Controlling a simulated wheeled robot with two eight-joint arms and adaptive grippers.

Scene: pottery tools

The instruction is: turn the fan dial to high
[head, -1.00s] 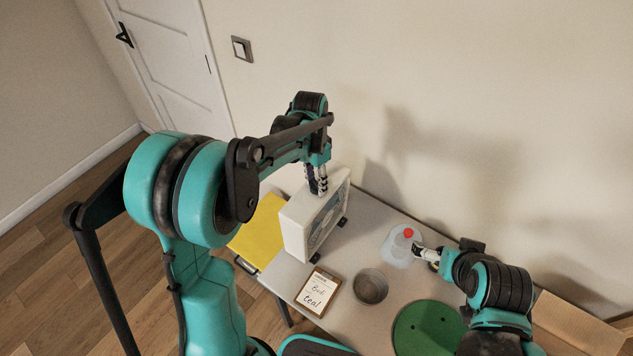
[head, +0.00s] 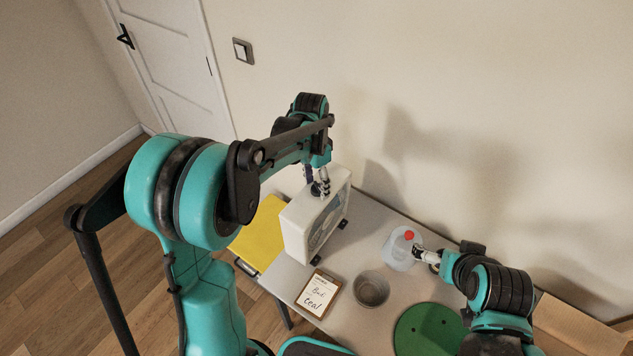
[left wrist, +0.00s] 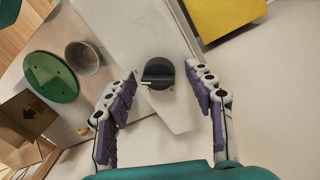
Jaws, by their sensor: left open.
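The white box fan (head: 298,228) stands upright on the table, its grille facing right in the head view. In the left wrist view its top face (left wrist: 130,30) carries a round black dial (left wrist: 157,73) with a raised grip bar and a small light mark at the bar's left end. My left gripper (head: 320,188) is over the fan's top. In the left wrist view its fingers (left wrist: 168,95) are open, one on each side below the dial, apart from it. The dial is hidden in the head view. My right gripper (head: 420,255) is beside a clear jug with a red cap (head: 399,248); its jaws are too small to judge.
A yellow board (head: 260,236) lies left of the fan. A clipboard with a handwritten note (head: 316,293), a grey bowl (head: 371,289) and a green disc (head: 430,331) lie in front and to the right. A cardboard box (head: 570,328) is at the right. The wall is behind the table.

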